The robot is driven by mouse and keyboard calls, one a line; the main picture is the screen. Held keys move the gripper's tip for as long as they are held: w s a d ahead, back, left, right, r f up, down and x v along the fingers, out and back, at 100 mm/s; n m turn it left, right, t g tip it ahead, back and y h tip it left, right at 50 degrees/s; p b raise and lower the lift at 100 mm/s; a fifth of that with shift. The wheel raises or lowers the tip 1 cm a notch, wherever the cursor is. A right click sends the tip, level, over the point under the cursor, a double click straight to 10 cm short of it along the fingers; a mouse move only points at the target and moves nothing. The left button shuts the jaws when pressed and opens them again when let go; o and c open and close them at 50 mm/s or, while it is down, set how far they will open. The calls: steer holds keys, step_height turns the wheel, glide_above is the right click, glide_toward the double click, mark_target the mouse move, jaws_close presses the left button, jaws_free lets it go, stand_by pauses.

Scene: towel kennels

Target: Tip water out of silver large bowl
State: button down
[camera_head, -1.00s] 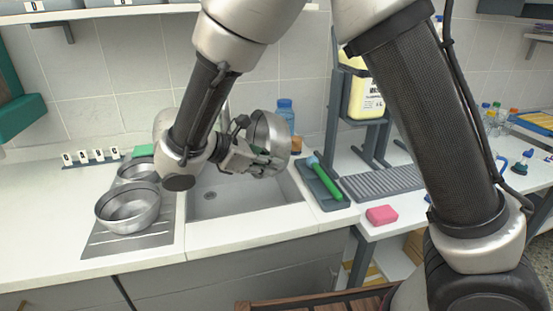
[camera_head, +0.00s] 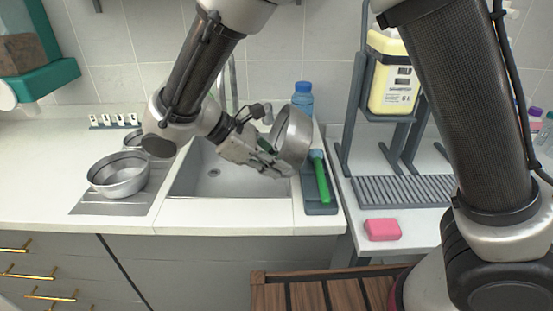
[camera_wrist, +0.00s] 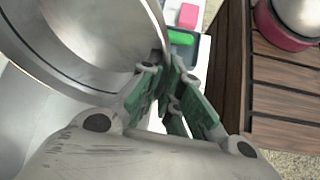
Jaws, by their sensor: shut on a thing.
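A silver bowl (camera_head: 293,137) is held by my gripper (camera_head: 272,160) above the right part of the sink (camera_head: 205,184). The bowl is tilted far over on its side. In the wrist view, the fingers (camera_wrist: 172,95) are shut on the rim of the bowl (camera_wrist: 85,45), which fills the upper left. I see no water running from it, and I cannot tell whether any is inside. Another silver bowl (camera_head: 118,174) stands upright on the drainer left of the sink.
A green-handled brush (camera_head: 320,178) lies in a grey tray (camera_head: 321,208) right of the sink. A blue-capped bottle (camera_head: 302,97) stands behind the held bowl. A pink sponge (camera_head: 382,230) lies near the counter edge. A slatted wooden surface (camera_head: 320,290) is in front.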

steer(key=d+y, duration=0.1)
steer(key=y, duration=0.1)
steer(key=d+y, duration=0.1)
steer(key=y, duration=0.1)
steer(key=shift+d, duration=0.15)
steer(key=shift+s+d+f+m+y, duration=0.15)
steer(key=shift+d+y, duration=0.2)
steer(key=shift+y, duration=1.15)
steer(key=shift+w+d+m+y, duration=0.15)
steer(key=shift+d+y, duration=0.25)
steer(key=shift+y, duration=1.1)
steer(key=shift+s+d+f+m+y, duration=0.1)
steer(key=shift+d+m+y, duration=0.2)
steer(key=shift+y, duration=1.2)
steer(key=shift+r, duration=0.1)
